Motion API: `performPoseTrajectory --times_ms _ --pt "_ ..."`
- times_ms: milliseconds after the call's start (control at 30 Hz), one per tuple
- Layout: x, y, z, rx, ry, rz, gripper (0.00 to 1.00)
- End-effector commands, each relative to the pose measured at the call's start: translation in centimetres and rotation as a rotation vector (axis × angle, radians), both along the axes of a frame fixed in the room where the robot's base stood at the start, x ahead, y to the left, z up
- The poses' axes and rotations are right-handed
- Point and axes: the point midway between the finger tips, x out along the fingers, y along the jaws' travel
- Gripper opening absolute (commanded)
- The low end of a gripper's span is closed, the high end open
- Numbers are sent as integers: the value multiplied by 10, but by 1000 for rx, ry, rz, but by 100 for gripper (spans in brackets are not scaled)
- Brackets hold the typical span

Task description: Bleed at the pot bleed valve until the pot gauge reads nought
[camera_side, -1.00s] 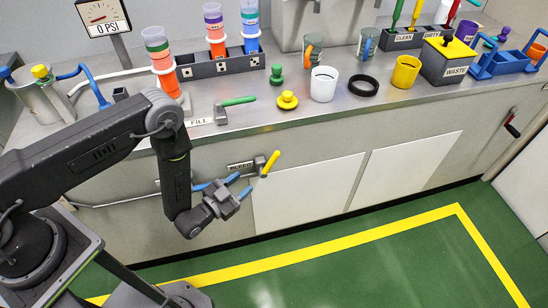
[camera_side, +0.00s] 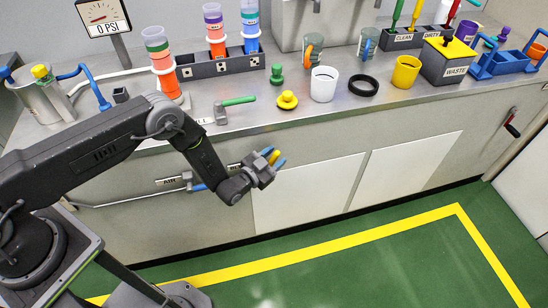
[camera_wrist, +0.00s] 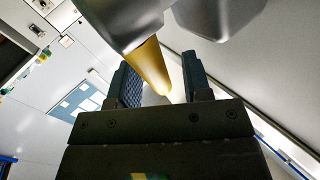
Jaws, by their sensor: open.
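The bleed valve has a yellow lever (camera_side: 273,157) on the front panel under the counter, beside a label mostly hidden by my gripper. My gripper (camera_side: 272,157) is open at the lever. In the wrist view the yellow lever (camera_wrist: 152,68) stands between the two open fingers (camera_wrist: 162,88), with gaps showing on both sides. The valve body is mostly hidden by my gripper in the side view. The pot gauge (camera_side: 103,14) on its post shows 0 PSI. The metal pot (camera_side: 38,98) with a yellow knob stands at the far left of the counter.
A blue-handled valve (camera_side: 194,186) sits left of the bleed valve. A green-handled fill valve (camera_side: 232,105) is on the counter edge above. A yellow knob piece (camera_side: 287,100) and white cup (camera_side: 323,84) stand nearby. The floor in front is clear.

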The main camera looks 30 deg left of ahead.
Motion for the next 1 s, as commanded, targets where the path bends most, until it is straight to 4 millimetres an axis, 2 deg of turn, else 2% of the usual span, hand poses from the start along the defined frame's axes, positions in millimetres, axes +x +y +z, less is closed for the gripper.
performPoseTrajectory --times_ms 233,700,1000 --pt "0 0 0 0 1 0 45" --pt "0 0 0 0 1 0 0" --pt "0 0 0 0 1 0 0"
